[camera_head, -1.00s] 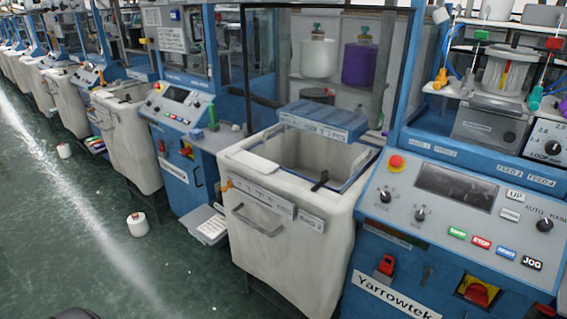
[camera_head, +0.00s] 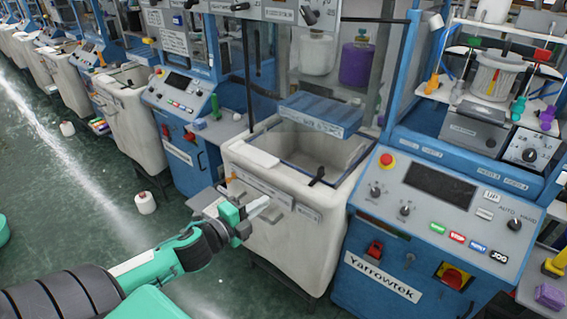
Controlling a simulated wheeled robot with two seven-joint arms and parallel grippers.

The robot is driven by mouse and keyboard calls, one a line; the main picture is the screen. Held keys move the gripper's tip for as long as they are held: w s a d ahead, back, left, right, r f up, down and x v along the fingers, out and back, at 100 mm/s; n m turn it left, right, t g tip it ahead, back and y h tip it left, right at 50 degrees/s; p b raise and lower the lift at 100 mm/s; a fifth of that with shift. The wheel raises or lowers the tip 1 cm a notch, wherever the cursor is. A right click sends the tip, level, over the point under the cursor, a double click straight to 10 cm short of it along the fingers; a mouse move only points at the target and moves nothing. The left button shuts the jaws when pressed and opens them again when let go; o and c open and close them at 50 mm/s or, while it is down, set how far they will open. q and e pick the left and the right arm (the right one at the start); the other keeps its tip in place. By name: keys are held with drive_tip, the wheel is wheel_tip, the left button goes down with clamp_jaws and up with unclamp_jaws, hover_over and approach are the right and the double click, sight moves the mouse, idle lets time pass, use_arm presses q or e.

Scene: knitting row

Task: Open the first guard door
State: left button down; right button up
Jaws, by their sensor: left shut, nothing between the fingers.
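The guard door of the nearest machine seems to be the clear panel in a thin dark frame (camera_head: 247,75) above the cream bin. It stands upright, and machine parts show through it. Whether it is latched I cannot tell. My left gripper (camera_head: 267,209) is shut and empty. It is in front of the cream bin (camera_head: 285,240), near its labelled front and handle, well below the door frame. The gripper hides part of the bin's front; whether it touches the bin I cannot tell. My right gripper is not in view.
A blue-grey box (camera_head: 320,113) sits over the bin's opening. A control panel (camera_head: 440,186) with a red button (camera_head: 387,160) stands right of the bin. White and purple yarn cones (camera_head: 357,64) show behind the frame.

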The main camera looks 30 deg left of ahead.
use_arm(q)
drive_tip(key=w+r+m+p, duration=0.1)
drive_tip(key=w+r+p, duration=0.1)
drive_tip(key=w+p, duration=0.4)
drive_tip(key=w, duration=0.5)
drive_tip(key=shift+a+r+h, duration=0.15)
drive_tip(key=shift+r+h, duration=0.25)
idle(0.3)
drive_tip(key=w+a+m+h+b, duration=0.1)
drive_tip(key=w+a+h+b, duration=0.1)
drive_tip(key=w+a+b, duration=0.4)
drive_tip(key=w+a, duration=0.4)
drive_tip(key=a, duration=0.5)
drive_tip(key=shift+w+m+b, duration=0.2)
drive_tip(key=shift+m+b, duration=0.1)
drive_tip(key=shift+b, duration=0.1)
